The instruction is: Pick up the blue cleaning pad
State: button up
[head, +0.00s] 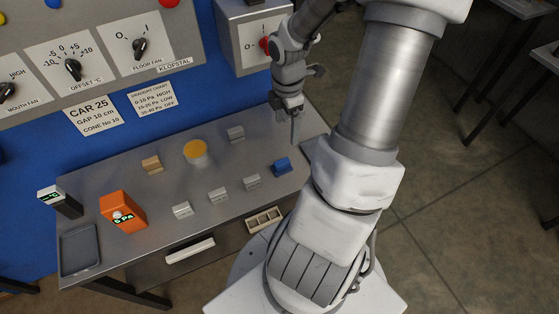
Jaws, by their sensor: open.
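The blue cleaning pad (282,167) is a small blue block near the right end of the grey metal bench (228,172). It rests on the bench top. My gripper (293,138) is above and slightly right of the pad in the head view, pointing down. A gap shows between the fingers and the pad, and nothing is seen held. The gripper is small in this view, but it is open. The pad is not hidden by the arm.
Several small grey blocks, one of them here (252,181), a tan block (152,164) and a yellow-lidded jar (196,152) stand on the bench. An orange meter (122,211) and a grey tray (79,250) are at left. A control panel (95,60) rises behind.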

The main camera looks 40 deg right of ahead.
jog(key=b, duration=0.5)
send_near(282, 162)
jog(key=f, duration=0.3)
jog(key=s+f, duration=0.1)
jog(key=f, duration=0.1)
jog(key=shift+d+f, duration=0.1)
jog(key=shift+d, duration=0.2)
jog(key=f, duration=0.1)
jog(key=f+b, duration=0.1)
jog(key=f, duration=0.1)
jog(key=w+f, duration=0.1)
jog(key=shift+a+f, duration=0.35)
jog(key=shift+a, duration=0.05)
jog(key=shift+f+b, duration=0.3)
jog(key=shift+f, duration=0.05)
grip_shut()
jog(key=shift+r, duration=0.1)
